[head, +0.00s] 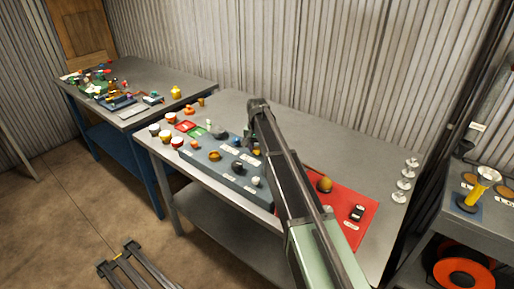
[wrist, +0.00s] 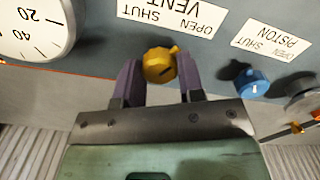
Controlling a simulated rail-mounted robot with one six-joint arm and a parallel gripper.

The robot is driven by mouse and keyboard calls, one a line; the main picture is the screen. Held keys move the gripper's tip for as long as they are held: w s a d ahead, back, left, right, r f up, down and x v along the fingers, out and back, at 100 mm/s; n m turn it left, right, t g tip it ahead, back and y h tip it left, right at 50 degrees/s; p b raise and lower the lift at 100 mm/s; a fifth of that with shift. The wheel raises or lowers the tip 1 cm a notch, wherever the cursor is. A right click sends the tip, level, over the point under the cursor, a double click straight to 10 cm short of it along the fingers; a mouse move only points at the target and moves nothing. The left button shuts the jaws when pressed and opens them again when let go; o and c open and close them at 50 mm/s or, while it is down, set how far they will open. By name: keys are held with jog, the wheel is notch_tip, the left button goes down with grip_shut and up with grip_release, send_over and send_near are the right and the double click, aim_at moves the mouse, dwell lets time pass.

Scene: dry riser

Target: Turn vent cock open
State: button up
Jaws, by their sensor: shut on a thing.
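The vent cock (wrist: 160,66) is a round yellow knob on the grey panel in the wrist view. It sits beside the VENT label (wrist: 172,14), which reads upside down with SHUT on the left and OPEN on the right. A small tab on the knob points up and right, toward the OPEN side. My gripper (wrist: 160,76) is shut on the knob, with one purple finger on each side. In the head view my arm hides most of the gripper and the knob.
A blue piston knob (wrist: 252,82) stands right of the vent cock, and a dial gauge (wrist: 36,28) to its left. In the head view, a red mat (head: 352,232) lies right of the panel (head: 225,174). Several glass-like pieces (head: 404,184) stand at the bench's right end.

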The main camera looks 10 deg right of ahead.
aim_at(257, 148)
jog(key=shift+m, duration=1.6)
jog(key=o, duration=0.9)
notch_tip(257, 148, up, 11)
jog(key=p, duration=1.1)
jog(key=s+n, duration=0.2)
jog(key=s, duration=1)
jog(key=s+n, duration=0.3)
jog(key=s, duration=0.9)
jog(key=s+n, duration=0.3)
jog(key=s, duration=0.9)
jog(key=shift+s+a+f, duration=0.1)
jog(key=shift+s, duration=0.15)
